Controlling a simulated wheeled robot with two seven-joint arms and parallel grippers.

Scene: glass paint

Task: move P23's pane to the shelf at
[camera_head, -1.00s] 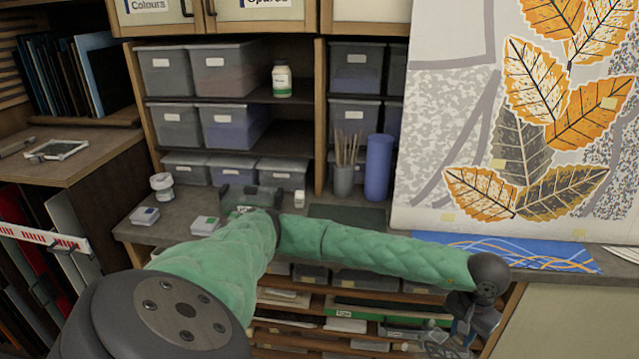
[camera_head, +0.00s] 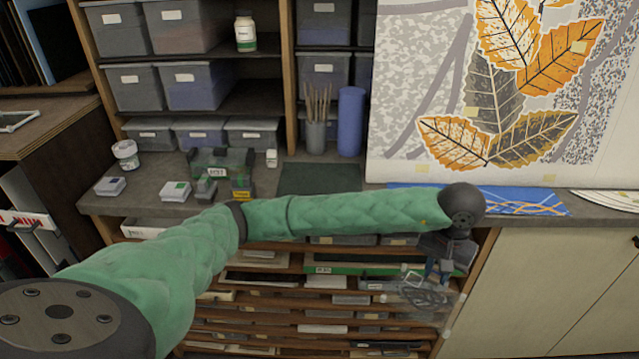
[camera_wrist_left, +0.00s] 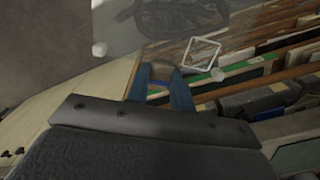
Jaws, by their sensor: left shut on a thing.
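My left gripper (camera_head: 440,272) is at the lower right in the head view, shut on a clear pane (camera_head: 415,298). The pane carries a dark looping drawing, a small white square outline and pale round knobs at its edge. In the left wrist view, the blue fingers (camera_wrist_left: 160,76) grip the near edge of the pane (camera_wrist_left: 165,35). The pane hangs in front of the slotted shelf rack (camera_head: 290,318) under the counter, and the rack shows through it. I cannot tell whether they touch. I cannot read a P23 mark. My right gripper is not in view.
The counter (camera_head: 330,208) holds a dark green mat (camera_head: 318,180), a white jar (camera_head: 125,154), small boxes and a blue cylinder (camera_head: 350,122). Grey bins (camera_head: 204,85) stand behind. A pale cabinet (camera_head: 560,285) stands right of the rack. My left arm crosses the counter front.

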